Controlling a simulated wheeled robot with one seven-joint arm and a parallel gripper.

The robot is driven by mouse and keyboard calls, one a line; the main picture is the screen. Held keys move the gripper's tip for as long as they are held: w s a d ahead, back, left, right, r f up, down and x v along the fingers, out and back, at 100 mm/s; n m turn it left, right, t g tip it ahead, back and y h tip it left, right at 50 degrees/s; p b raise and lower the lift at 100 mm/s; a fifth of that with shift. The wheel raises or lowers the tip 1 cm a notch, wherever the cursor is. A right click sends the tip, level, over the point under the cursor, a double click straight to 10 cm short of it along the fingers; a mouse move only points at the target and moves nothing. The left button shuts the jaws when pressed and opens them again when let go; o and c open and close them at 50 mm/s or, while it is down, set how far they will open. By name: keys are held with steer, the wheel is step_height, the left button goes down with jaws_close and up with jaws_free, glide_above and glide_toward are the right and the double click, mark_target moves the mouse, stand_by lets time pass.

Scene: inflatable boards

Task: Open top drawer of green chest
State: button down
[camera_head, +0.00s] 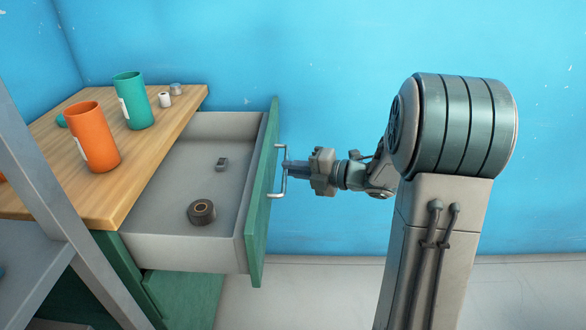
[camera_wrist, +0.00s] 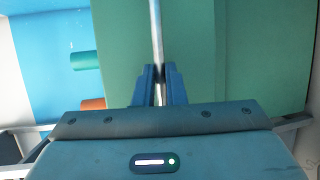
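The green chest (camera_head: 185,296) stands at the left with a wooden top. Its top drawer (camera_head: 178,247) is pulled far out, and its grey inside shows. The drawer's green front (camera_head: 259,215) carries a metal bar handle (camera_head: 284,172). My gripper (camera_head: 288,170) is at the handle from the right. In the wrist view the handle bar (camera_wrist: 157,40) runs between the two fingers (camera_wrist: 160,85), which are closed around it. Part of the handle is hidden by the fingers.
An orange cup (camera_head: 94,136), a green cup (camera_head: 133,100) and small items stand on the wooden top (camera_head: 185,103). A grey metal frame (camera_head: 45,190) is at the left.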

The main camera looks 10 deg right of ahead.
steer(key=c, duration=1.5)
jaws_free()
steer(key=shift+d, duration=0.1)
steer(key=p+v, duration=0.2)
steer(key=v, duration=1.1)
steer(key=shift+s+d+r, duration=0.2)
steer(key=shift+d, duration=0.1)
